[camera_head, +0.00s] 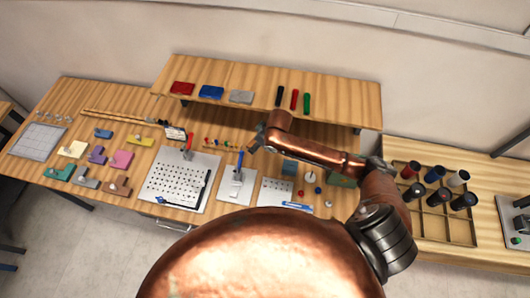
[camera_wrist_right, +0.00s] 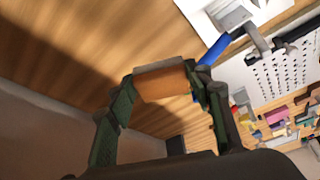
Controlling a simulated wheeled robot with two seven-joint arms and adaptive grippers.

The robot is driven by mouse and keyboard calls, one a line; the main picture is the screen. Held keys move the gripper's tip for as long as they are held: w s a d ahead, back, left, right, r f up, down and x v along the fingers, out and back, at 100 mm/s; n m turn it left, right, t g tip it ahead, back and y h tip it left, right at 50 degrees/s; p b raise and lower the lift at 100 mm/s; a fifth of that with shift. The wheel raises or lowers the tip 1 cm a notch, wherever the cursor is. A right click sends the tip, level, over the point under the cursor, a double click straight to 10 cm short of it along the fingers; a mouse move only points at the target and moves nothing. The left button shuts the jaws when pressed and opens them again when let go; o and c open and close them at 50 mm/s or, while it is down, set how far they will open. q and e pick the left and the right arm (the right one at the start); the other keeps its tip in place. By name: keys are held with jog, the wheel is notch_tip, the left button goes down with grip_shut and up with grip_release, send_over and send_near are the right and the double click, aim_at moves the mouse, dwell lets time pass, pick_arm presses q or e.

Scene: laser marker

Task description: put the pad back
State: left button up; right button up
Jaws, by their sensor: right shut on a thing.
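My right gripper (camera_head: 260,136) reaches in from the right, low in front of the raised shelf (camera_head: 335,100). In the wrist view its two fingers (camera_wrist_right: 162,92) are shut on a small flat block, orange-brown with a grey edge (camera_wrist_right: 160,82), which may be a pad. In the head view the held block is too small to make out. A red pad (camera_head: 182,88), a blue pad (camera_head: 211,92) and a grey pad (camera_head: 241,97) lie on the shelf. My left gripper is not in view.
Black (camera_head: 279,95), red (camera_head: 295,98) and green (camera_head: 306,103) markers lie on the shelf's right part. Below stand a perforated plate (camera_head: 160,190), a white plate with a blue-handled tool (camera_head: 239,163) and several coloured blocks. A compartment tray (camera_head: 462,225) with bottles is at right.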

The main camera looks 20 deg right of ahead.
jog(key=shift+n, duration=0.3)
jog(key=d+f, duration=0.1)
jog(key=f, duration=0.1)
jog(key=d+f+p, duration=0.1)
jog(key=f, duration=0.1)
jog(key=s+d+f, duration=0.1)
jog(key=d+f, duration=0.1)
jog(key=shift+f+p, duration=0.1)
jog(key=shift+p, duration=0.25)
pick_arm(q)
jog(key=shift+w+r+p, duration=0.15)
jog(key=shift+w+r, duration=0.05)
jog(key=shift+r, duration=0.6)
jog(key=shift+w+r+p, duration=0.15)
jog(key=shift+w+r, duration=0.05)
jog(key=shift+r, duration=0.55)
pick_arm(e)
jog(key=shift+f, duration=2.6)
jog(key=shift+f, duration=0.15)
jog(key=o, duration=1.2)
pick_arm(q)
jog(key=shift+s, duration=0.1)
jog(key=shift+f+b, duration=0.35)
jog(key=shift+b, duration=0.05)
pick_arm(e)
jog(key=v, duration=1.2)
jog(key=shift+w+d, duration=0.1)
jog(key=shift+d, duration=0.05)
